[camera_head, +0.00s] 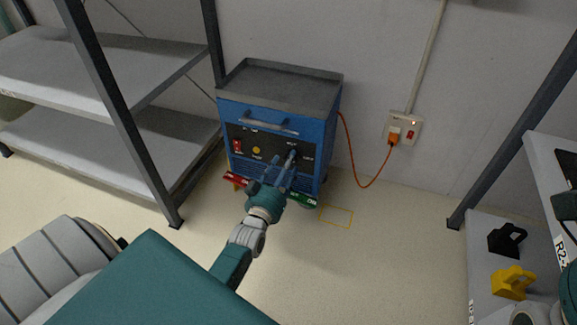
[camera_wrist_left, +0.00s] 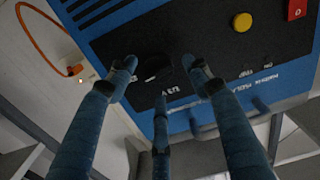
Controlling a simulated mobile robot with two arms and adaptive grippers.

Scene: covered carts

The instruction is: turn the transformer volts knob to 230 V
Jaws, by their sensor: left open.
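The blue transformer cart (camera_head: 272,125) stands against the wall, its black front panel (camera_head: 250,141) facing me. The dark, round volts knob (camera_wrist_left: 157,66) shows in the left wrist view, where the panel appears upside down. My left gripper (camera_head: 287,164) is open in front of the panel's right part. In the left wrist view its fingers (camera_wrist_left: 158,82) are spread on both sides of the knob, with a third finger beyond its lettered side. I cannot tell whether they touch it. The knob's pointer and setting are too dark to read.
A red switch (camera_head: 238,146) and a yellow button (camera_head: 256,150) sit left on the panel. An orange cable (camera_head: 352,160) runs from the cart to the wall socket (camera_head: 402,130). Shelves (camera_head: 170,150) stand left; another shelf (camera_head: 490,245) holds black and yellow items right.

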